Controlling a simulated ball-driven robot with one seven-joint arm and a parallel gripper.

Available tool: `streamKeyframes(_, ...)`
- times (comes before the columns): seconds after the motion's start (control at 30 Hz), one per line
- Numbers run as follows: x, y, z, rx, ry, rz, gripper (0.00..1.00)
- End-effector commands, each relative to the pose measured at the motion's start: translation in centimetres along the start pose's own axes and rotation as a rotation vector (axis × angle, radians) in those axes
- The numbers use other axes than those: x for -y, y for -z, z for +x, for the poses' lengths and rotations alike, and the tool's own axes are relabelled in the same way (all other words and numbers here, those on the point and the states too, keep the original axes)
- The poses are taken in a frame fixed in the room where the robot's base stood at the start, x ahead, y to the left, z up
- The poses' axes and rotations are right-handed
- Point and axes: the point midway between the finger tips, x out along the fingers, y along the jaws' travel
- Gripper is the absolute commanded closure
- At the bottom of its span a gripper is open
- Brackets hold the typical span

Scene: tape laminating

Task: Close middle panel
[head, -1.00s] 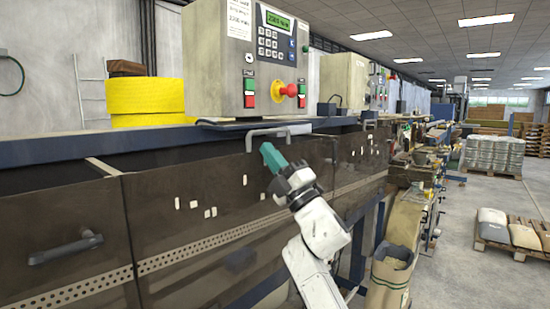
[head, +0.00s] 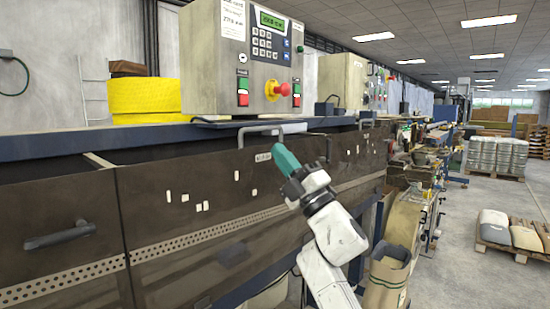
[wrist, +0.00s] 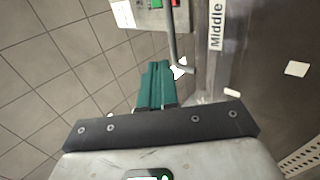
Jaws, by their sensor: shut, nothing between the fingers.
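The middle panel (head: 180,225) is a dark brown, see-through panel with white marks and a perforated strip. A grey bar handle (head: 258,130) is at its top edge, and a dark gap shows between that edge and the blue beam. A "Middle" label (wrist: 217,25) shows on the panel in the wrist view, beside the handle (wrist: 172,40). My gripper (head: 277,148) has green fingers, shut and empty, in front of the panel just below the handle's right part. In the wrist view the fingertips (wrist: 157,65) are close to the handle; contact is unclear.
A left panel (head: 55,225) with a dark handle is beside the middle one. A control box (head: 245,60) with a red knob stands on the blue beam (head: 60,145) above. Open floor lies to the right.

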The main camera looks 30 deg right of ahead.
Motion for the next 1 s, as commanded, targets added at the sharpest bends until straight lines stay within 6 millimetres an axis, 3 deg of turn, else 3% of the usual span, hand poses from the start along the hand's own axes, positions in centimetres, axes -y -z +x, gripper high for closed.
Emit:
streamKeyframes(0.3, -3.5, -0.2, -3.6, 0.003, -0.004, -0.006, 1.00)
streamKeyframes(0.53, -5.0, -0.2, -5.1, 0.001, -0.004, -0.003, 1.00)
streamKeyframes(0.87, -4.9, -0.3, -5.6, 0.024, -0.004, 0.017, 1.00)
streamKeyframes(1.0, -2.8, -1.9, -8.1, 0.189, -0.004, 0.146, 1.00)
